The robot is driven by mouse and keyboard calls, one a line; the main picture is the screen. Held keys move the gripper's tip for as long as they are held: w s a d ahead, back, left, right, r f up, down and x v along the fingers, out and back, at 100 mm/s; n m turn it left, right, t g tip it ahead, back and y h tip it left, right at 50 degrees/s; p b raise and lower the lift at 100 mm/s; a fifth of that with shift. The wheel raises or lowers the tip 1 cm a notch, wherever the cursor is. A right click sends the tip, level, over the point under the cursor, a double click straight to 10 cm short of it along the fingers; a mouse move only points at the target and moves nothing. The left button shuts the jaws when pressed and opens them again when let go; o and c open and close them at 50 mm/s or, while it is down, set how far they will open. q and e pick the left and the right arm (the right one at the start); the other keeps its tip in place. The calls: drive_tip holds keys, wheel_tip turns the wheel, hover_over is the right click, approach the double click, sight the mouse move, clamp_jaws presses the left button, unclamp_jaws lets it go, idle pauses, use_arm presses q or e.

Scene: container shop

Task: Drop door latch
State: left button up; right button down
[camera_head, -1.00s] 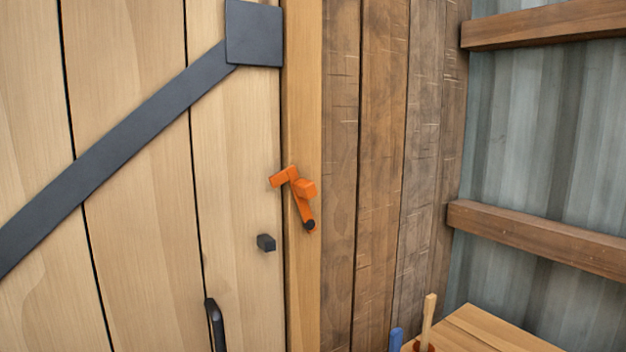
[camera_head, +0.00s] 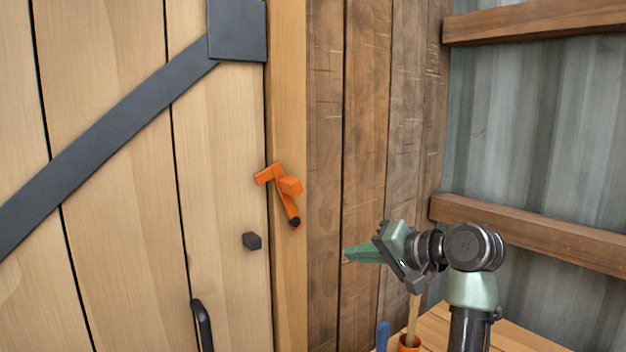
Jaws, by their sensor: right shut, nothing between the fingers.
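The orange door latch (camera_head: 284,190) is on the wooden post at the door's right edge. It is raised and tilted, with its dark pivot at the lower right end and its hooked end at the upper left. A dark peg (camera_head: 252,241) sticks out of the door (camera_head: 218,160) below and left of the latch. My right gripper (camera_head: 350,253) is at the right, lower than the latch and apart from it. Its green fingers point left and are shut, with nothing held. My left gripper is not in view.
A black door handle (camera_head: 201,325) is low on the door. A wooden table (camera_head: 435,322) stands at the lower right with an orange cup (camera_head: 409,344), a wooden handle and a blue item, partly behind my right arm. Plank wall and horizontal beams (camera_head: 540,233) lie behind.

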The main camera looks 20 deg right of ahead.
wheel_tip(320, 180, up, 17)
drive_tip(key=s+d+t+y, duration=0.1)
drive_tip(key=s+t+y, duration=0.1)
drive_tip(key=y, duration=0.1)
drive_tip(key=shift+s+d, duration=0.15)
drive_tip(key=shift+s, duration=0.15)
drive_tip(key=shift+w+f, duration=0.1)
drive_tip(key=w+a+f+p, duration=0.2)
drive_tip(key=w+a+p, duration=0.3)
drive_tip(key=w+a, duration=0.2)
drive_tip(key=shift+a+f+p, duration=0.15)
drive_tip(key=shift+a+p, duration=0.2)
drive_tip(key=shift+a, duration=0.7)
drive_tip(key=shift+s, duration=0.1)
